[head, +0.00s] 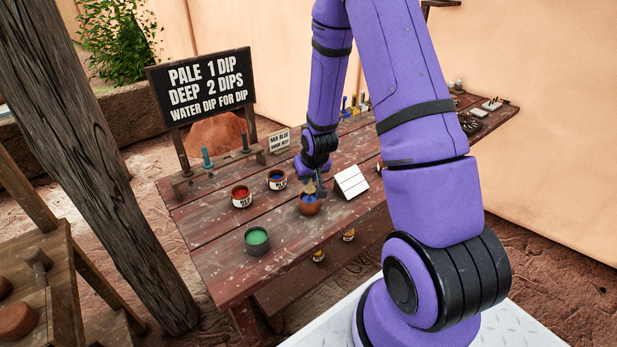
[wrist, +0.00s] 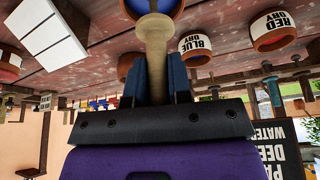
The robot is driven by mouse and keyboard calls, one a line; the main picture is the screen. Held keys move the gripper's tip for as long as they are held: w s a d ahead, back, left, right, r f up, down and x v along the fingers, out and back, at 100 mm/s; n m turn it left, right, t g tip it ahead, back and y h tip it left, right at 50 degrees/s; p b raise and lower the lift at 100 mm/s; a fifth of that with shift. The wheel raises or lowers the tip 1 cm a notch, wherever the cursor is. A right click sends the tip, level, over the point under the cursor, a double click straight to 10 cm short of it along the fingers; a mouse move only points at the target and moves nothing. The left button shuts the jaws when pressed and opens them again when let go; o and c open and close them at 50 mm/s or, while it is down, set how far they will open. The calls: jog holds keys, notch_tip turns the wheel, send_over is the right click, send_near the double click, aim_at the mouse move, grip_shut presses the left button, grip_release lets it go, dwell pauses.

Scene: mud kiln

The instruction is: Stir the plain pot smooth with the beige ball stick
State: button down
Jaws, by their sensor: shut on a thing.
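The plain pot (head: 309,209) is brown, without a label, and has blue stuff inside. It stands on the table near the middle of the head view, and part of it shows at the top edge of the wrist view (wrist: 178,8). My gripper (head: 312,188) is just above it, pointing down. In the wrist view my gripper (wrist: 157,85) is shut on the beige ball stick (wrist: 156,60), whose wide round end overlaps the pot's mouth. I cannot tell how deep the end sits in the blue.
A red pot (head: 241,201) and a blue pot (head: 277,184), both labelled, stand left of the plain pot. A green-filled pot (head: 257,252) is nearer the front. A white panel (head: 351,182) stands close on the right. A sign (head: 203,86) stands behind the table (head: 215,260).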

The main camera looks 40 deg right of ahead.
jog(key=shift+r, duration=3.4)
